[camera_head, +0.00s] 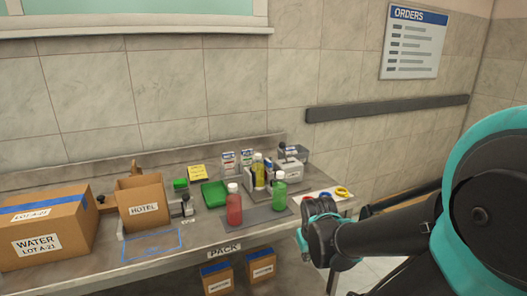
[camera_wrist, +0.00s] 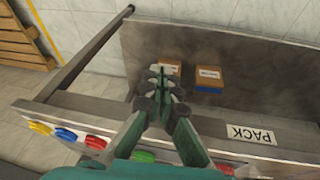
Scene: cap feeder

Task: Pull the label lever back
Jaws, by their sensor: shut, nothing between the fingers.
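A grey machine (camera_head: 291,170) stands at the back right of the bench, with a small dark knob (camera_head: 283,146) on top. I cannot tell for sure whether that knob is the label lever. Another dark knob (camera_head: 101,199) shows beside the open carton at the left. In the wrist view my gripper (camera_wrist: 160,72) is shut and empty, pointing over the bench's front edge. In the head view my dark wrist is at the bench's right front corner, and the fingers are hidden or too small to make out. The gripper is apart from the machine.
A red bottle (camera_head: 234,208), a green bottle (camera_head: 279,192) and a yellow bottle (camera_head: 258,172) stand before the machine. A green tray (camera_head: 213,194) and an open HOTEL carton (camera_head: 143,203) are further left. Yellow (camera_wrist: 40,128), blue (camera_wrist: 66,133) and red (camera_wrist: 95,142) pieces lie near the bench end.

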